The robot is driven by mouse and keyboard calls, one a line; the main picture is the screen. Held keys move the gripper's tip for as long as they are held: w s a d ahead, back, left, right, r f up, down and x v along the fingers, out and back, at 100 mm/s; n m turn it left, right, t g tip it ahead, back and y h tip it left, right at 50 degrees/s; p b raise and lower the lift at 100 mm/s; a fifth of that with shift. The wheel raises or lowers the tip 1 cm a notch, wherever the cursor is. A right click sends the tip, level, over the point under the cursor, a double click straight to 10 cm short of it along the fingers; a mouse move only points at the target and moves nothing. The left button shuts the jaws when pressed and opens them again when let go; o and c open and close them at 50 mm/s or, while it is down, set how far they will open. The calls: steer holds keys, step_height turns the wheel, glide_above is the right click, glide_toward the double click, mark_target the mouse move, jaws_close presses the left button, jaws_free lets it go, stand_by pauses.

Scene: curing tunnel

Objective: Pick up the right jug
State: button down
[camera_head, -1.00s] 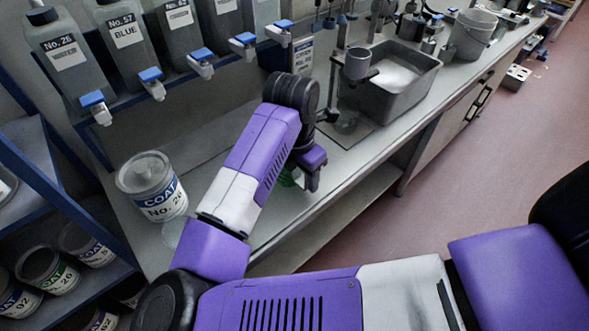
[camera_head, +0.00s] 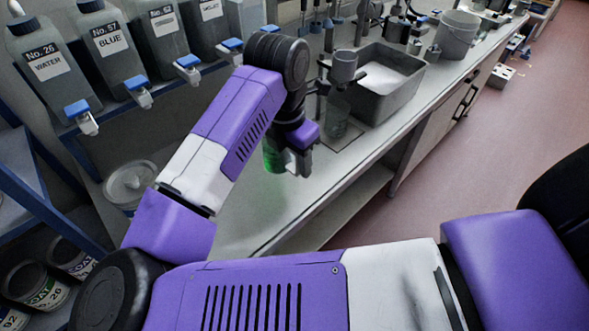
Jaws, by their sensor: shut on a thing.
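A green-tinted jug (camera_head: 272,158) shows in the head view just left of my gripper (camera_head: 297,166), partly hidden behind my forearm and wrist. My gripper points down over the counter and is shut on this jug. The jug looks upright; whether its base is clear of the counter is hard to tell. A second clear, greenish vessel (camera_head: 337,119) stands to the right, below a grey cup on a stand (camera_head: 343,67), apart from my gripper.
The counter (camera_head: 240,215) is bare in front of my gripper. A grey sink basin (camera_head: 396,98) and a bucket (camera_head: 459,35) lie to the right. Bottles with blue taps (camera_head: 188,64) line the shelf at the left. A lidded can (camera_head: 128,182) stands behind my arm.

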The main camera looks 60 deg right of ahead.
step_height(320, 180, up, 12)
steer(key=shift+r+b, duration=0.1)
steer(key=shift+b, duration=0.3)
steer(key=shift+r, duration=0.15)
